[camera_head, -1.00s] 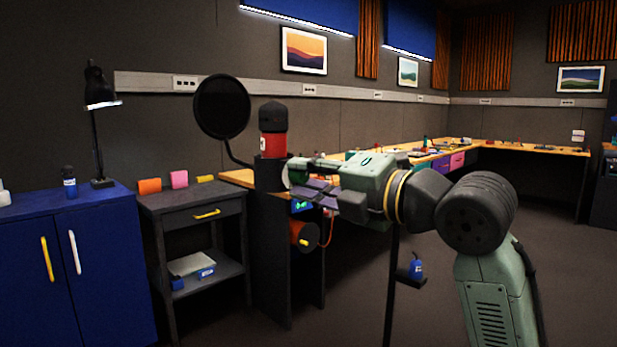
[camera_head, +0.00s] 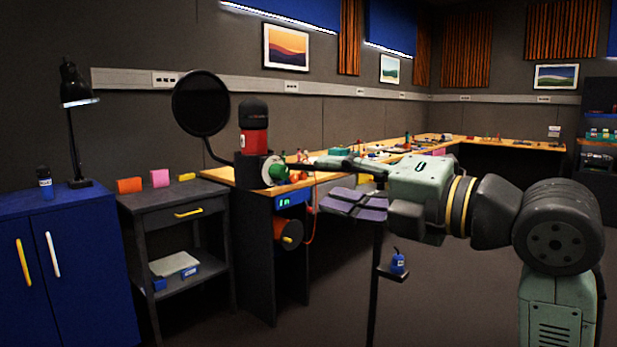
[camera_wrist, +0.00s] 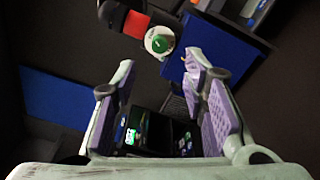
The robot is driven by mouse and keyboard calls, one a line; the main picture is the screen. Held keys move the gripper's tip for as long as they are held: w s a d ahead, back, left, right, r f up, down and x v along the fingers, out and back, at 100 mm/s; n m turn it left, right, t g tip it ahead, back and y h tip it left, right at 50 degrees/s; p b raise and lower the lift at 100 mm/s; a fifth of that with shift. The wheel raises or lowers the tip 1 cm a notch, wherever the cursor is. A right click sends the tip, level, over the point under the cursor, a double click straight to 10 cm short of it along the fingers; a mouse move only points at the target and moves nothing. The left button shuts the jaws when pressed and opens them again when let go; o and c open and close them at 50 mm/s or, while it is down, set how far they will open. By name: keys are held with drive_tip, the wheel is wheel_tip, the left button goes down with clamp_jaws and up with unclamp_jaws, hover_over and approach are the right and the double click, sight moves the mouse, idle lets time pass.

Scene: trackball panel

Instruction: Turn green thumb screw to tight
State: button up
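The green thumb screw (camera_head: 278,172) shows in the head view in front of a white disc (camera_head: 267,165), beside a red and black microphone-like object (camera_head: 253,140) at the near end of the wooden bench. In the wrist view, the round green screw (camera_wrist: 162,43) sits on its white disc, above the gap between my fingertips. My gripper (camera_head: 322,184) is to the right of the screw, apart from it. In the wrist view my gripper (camera_wrist: 160,72) is open, its purple pads wide apart with nothing between them.
A round black pop filter (camera_head: 201,103) stands left of the microphone-like object. A blue-lit display (camera_head: 290,199) and an orange reel (camera_head: 288,235) are on the bench's near end. A small stand with a blue bottle (camera_head: 398,262) is below my gripper.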

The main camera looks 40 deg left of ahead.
drive_tip(key=shift+d, duration=1.4)
